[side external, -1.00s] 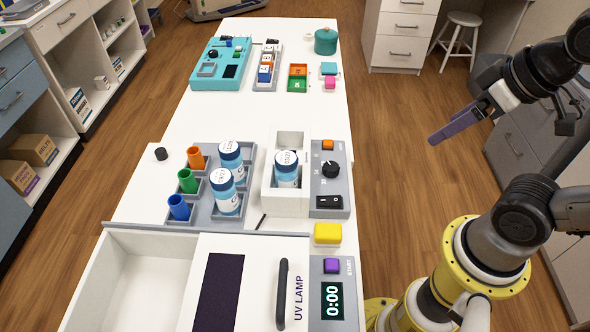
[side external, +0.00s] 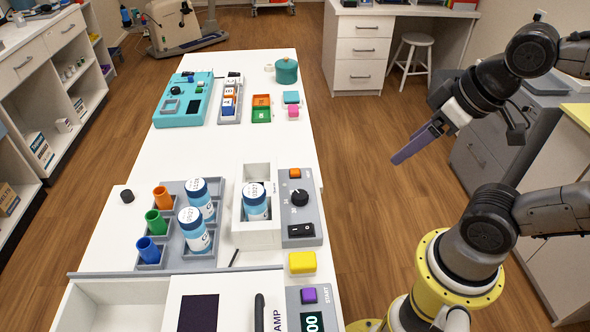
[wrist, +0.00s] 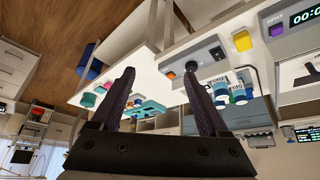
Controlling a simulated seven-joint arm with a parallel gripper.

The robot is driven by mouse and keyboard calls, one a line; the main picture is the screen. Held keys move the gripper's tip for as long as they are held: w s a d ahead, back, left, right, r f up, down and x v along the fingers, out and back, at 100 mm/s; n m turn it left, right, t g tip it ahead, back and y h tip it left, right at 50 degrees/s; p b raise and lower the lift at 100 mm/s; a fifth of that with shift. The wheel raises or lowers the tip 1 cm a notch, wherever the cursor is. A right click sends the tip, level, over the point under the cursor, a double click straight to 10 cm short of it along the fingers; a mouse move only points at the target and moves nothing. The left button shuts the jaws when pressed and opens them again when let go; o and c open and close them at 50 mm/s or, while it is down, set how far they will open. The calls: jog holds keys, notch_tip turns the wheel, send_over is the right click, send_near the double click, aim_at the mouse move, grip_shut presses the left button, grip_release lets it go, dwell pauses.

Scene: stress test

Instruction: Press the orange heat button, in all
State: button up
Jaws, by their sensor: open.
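The panel joins a white box (side external: 260,233) holding a blue-and-white bottle (side external: 255,203). My gripper (side external: 397,158) is open and empty, in the air right of the table, clear of the panel. In the wrist view, my gripper's dark fingers (wrist: 158,74) are apart, with the orange button (wrist: 170,75) visible between them.
Left of the box, a grey rack (side external: 174,189) holds coloured tubes and bottles. A yellow button (side external: 302,262) and a purple button (side external: 309,295) lie nearer the front. A teal device (side external: 168,115) stands farther back. The air between my gripper and the panel looks clear.

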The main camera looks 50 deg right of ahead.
grip_shut()
dwell(1.5)
